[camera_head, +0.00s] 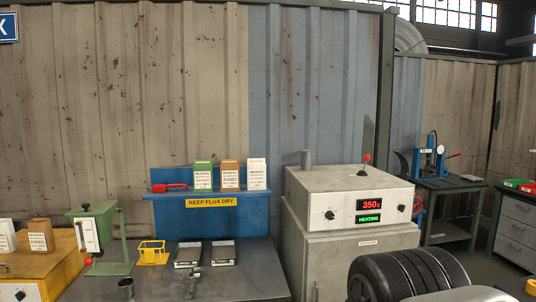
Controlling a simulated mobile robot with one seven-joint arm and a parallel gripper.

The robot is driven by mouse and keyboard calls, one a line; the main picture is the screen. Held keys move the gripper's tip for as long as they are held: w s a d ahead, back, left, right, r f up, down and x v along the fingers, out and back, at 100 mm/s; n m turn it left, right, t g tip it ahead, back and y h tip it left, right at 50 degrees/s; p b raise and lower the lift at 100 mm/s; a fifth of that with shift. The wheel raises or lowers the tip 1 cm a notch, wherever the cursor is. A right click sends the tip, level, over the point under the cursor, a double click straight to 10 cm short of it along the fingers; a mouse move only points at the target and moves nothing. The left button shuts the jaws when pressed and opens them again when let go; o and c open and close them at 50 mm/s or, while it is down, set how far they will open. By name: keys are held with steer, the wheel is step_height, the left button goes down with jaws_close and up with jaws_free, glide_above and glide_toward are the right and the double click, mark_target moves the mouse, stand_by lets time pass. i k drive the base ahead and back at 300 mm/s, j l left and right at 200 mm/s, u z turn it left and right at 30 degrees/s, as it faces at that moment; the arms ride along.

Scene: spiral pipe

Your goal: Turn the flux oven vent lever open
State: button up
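The flux oven (347,200) is a grey metal cabinet right of centre. Its front panel has a red "350c" display over a green "HEATING" display. A small lever with a red ball knob (367,157) stands nearly upright on the oven's top, toward the back. It is most likely the vent lever; I cannot tell its setting. A short grey pipe stub (306,158) stands at the top's left back. A small red-tipped part (416,199) is at the oven's right edge. My gripper is not in view.
A blue shelf (209,213) marked "KEEP FLUX DRY" holds boxes left of the oven. A metal table (235,280) in front of it carries small items. A green stand (97,230) is farther left. A black ribbed rounded form covers the oven's lower right. Space above the oven is clear.

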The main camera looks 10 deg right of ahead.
mark_target(367, 156)
steer(key=i+l, duration=0.2)
steer(key=l, duration=0.2)
steer(key=i+l+z, duration=0.15)
steer(key=l, duration=0.25)
steer(key=i+l, duration=0.25)
steer(key=l, duration=0.15)
steer(key=i+l+z, duration=0.1)
steer(key=l, duration=0.3)
steer(key=i, duration=0.1)
